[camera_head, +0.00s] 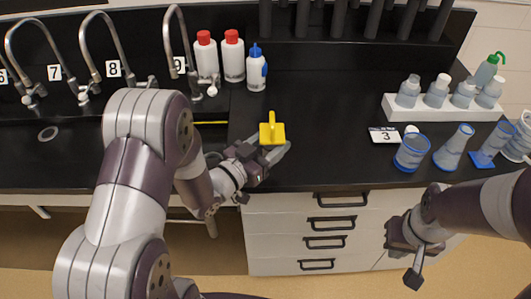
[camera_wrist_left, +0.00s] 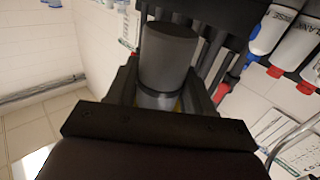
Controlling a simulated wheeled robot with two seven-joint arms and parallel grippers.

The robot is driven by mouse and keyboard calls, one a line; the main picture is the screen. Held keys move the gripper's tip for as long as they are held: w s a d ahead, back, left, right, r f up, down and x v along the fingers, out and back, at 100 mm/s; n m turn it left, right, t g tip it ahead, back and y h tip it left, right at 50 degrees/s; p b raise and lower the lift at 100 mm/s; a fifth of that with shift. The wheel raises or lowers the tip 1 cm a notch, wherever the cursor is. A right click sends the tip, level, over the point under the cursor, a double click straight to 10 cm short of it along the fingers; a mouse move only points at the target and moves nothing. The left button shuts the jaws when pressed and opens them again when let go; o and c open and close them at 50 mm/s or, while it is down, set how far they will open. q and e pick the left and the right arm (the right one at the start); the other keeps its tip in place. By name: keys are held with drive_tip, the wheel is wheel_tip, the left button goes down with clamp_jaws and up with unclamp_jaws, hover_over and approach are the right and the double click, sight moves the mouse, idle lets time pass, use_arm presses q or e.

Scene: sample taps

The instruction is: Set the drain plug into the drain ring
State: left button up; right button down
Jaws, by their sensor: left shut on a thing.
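My left gripper (camera_head: 270,154) is shut on the drain plug (camera_head: 271,132), which shows a yellow square top with an upright yellow handle. The gripper holds it over the front part of the black counter, right of the sinks. In the left wrist view the plug's dark grey cylinder (camera_wrist_left: 168,55) sits between the fingers (camera_wrist_left: 162,95), with a little yellow behind it. A small round drain ring (camera_head: 48,133) shows in the sink at the far left, well apart from the plug. My right gripper (camera_head: 411,253) hangs in front of the drawers, seen edge-on; its opening is unclear.
Curved taps with number labels (camera_head: 113,68) line the back left. Red-capped bottles (camera_head: 233,55) and a blue-capped bottle (camera_head: 256,68) stand behind the plug. A white bottle rack (camera_head: 430,111), label 3 (camera_head: 385,136) and blue-tinted vessels (camera_head: 412,152) occupy the right. The middle counter is clear.

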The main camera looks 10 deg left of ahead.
sight(265, 152)
use_arm(q)
drive_tip(key=shift+w+a+f, duration=0.7)
drive_tip(key=shift+w+a, duration=0.15)
drive_tip(key=shift+a, duration=0.05)
drive_tip(key=shift+w+f, duration=0.1)
drive_tip(key=shift+f, duration=1.75)
drive_tip(key=shift+f+b, duration=0.25)
drive_tip(key=shift+b, duration=0.05)
drive_tip(key=o, duration=1.2)
drive_tip(key=shift+o, duration=0.2)
drive_tip(key=shift+r, duration=0.1)
